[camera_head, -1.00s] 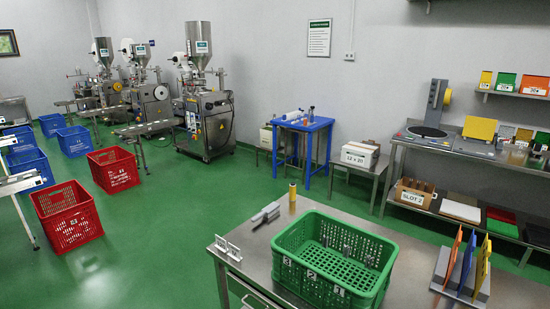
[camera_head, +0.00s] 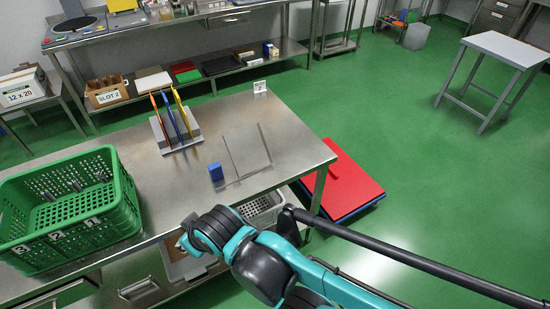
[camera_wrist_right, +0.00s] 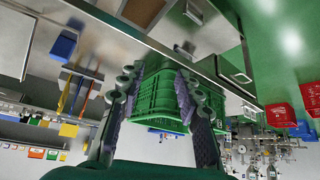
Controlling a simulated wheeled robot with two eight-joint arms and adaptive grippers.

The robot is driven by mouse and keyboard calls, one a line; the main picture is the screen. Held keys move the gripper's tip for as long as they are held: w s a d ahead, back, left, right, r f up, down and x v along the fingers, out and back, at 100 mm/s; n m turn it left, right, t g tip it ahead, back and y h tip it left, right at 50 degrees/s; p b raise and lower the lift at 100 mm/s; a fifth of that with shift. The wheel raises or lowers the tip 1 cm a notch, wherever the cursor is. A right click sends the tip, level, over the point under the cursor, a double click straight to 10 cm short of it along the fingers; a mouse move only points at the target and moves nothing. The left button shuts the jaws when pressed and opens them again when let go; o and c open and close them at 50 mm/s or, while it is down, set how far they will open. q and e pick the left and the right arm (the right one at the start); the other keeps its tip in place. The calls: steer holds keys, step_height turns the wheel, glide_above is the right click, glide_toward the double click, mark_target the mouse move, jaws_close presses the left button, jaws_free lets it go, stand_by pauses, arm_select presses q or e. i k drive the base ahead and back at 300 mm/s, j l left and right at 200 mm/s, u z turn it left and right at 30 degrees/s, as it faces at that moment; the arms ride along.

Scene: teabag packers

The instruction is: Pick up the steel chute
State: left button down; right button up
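I cannot single out the steel chute with certainty. Small grey steel pieces (camera_head: 76,186) stand inside the green crate (camera_head: 125,212) at the left of the steel table. A thin, see-through or steel-coloured outline (camera_head: 247,152) lies on the table's right part; I cannot tell what it is. In the right wrist view my right gripper (camera_wrist_right: 156,76) is open, its two fingers apart with nothing held between them. The green crate (camera_wrist_right: 157,100) shows beyond the fingers, tilted over in that view. My left gripper is not in view.
A grey rack with coloured boards (camera_head: 182,138) and a blue block (camera_head: 215,172) stand on the steel table (camera_head: 285,118). A white basket (camera_head: 262,210) sits below. Red and blue panels (camera_head: 345,180) lie on the floor to the right. A grey stool (camera_head: 507,48) stands farther right.

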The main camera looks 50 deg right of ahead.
mark_target(248, 149)
steer(key=z, duration=1.55)
